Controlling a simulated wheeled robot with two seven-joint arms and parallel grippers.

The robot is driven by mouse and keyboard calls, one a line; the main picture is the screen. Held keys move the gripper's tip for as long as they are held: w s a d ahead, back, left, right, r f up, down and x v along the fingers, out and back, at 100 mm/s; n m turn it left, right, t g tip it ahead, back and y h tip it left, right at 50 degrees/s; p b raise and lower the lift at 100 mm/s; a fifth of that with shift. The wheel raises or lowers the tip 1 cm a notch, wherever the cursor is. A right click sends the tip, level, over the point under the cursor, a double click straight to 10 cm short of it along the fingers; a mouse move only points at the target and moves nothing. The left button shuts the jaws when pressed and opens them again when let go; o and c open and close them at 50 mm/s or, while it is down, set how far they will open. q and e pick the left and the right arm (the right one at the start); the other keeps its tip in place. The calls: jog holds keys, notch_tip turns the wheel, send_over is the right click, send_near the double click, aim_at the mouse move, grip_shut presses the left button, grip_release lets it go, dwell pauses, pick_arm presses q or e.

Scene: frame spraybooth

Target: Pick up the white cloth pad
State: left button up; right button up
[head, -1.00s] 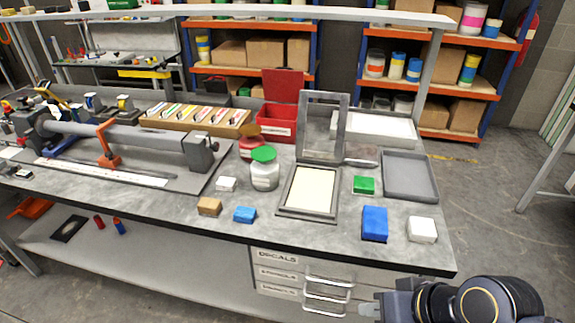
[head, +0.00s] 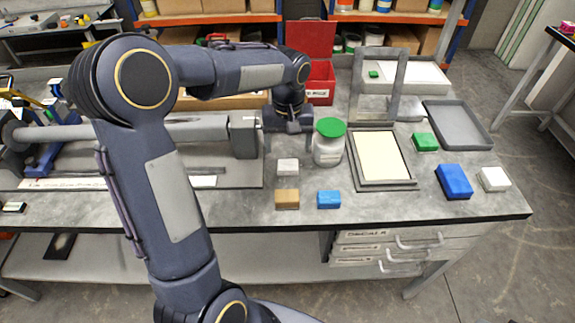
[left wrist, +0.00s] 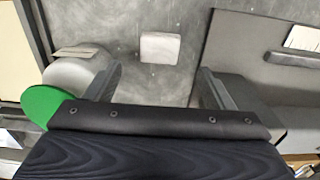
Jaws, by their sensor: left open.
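A small white pad (head: 288,167) lies flat on the grey bench, left of the green-lidded jar. It also shows in the left wrist view (left wrist: 160,47), lying ahead of the fingers and apart from them. My left gripper (head: 289,146) points down just behind this pad in the head view. In the left wrist view its two fingers (left wrist: 160,85) are spread wide with nothing between them. A second, larger white block (head: 493,179) lies at the bench's right end. My right gripper is not in view.
The green-lidded jar (head: 328,143) stands close to my left gripper's right side. A tan block (head: 287,199) and a blue block (head: 328,199) lie in front of the pad. A hinged frame (head: 381,160) is to the right, a grey roller fixture (head: 243,135) to the left.

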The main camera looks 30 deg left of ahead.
aim_at(288, 164)
pick_arm(q)
notch_tip(288, 164, down, 7)
jog(key=shift+s+d+r+p, duration=0.1)
jog(key=shift+s+r+p, duration=0.1)
jog(key=shift+p, duration=0.15)
jog(key=c, duration=1)
jog(key=shift+c, duration=0.2)
